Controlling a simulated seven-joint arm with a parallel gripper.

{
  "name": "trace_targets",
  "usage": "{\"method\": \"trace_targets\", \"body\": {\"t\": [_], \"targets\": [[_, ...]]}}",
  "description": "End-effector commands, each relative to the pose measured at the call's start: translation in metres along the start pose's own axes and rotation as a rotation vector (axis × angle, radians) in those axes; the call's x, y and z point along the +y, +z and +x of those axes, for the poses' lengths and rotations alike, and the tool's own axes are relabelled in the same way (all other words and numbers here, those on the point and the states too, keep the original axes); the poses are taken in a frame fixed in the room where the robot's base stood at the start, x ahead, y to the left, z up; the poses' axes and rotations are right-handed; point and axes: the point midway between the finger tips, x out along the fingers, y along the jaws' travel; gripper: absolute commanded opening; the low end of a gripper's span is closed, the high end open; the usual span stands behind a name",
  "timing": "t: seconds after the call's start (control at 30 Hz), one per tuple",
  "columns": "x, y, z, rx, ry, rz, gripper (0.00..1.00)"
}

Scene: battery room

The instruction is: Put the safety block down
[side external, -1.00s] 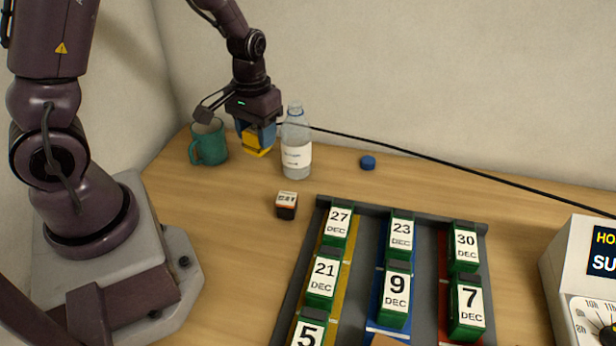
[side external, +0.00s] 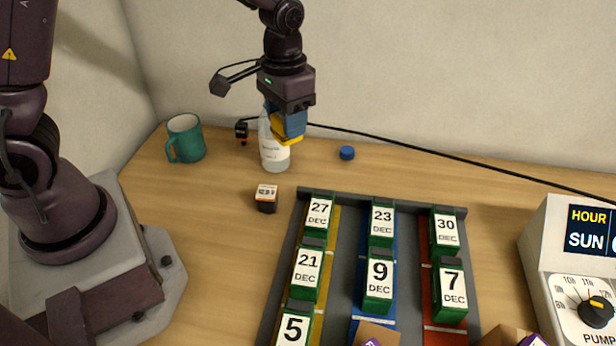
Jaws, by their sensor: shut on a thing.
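My gripper (side external: 287,130) has blue fingers and is shut on a yellow block (side external: 286,138), which I take to be the safety block. Only part of the block shows below the fingers. I cannot tell whether block and bottle touch. The wooden table (side external: 225,225) lies below.
A teal mug (side external: 186,140) stands left, with a small black plug-like piece (side external: 241,131) nearby. A small black-and-white block (side external: 266,198), a blue cap (side external: 347,153), a grey rack (side external: 340,198) of green dated blocks and a dial box (side external: 575,265) stand around. A cable runs along the back.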

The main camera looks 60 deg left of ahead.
Motion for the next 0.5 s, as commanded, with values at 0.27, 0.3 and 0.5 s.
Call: {"method": "trace_targets", "body": {"t": [0.27, 0.3, 0.5], "targets": [[-0.039, 0.015, 0.013, -0.005, -0.001, -0.124, 0.2], [-0.051, 0.023, 0.02, -0.006, -0.001, -0.178, 0.2], [-0.099, 0.067, 0.055, -0.006, -0.001, -0.492, 0.2]]}}
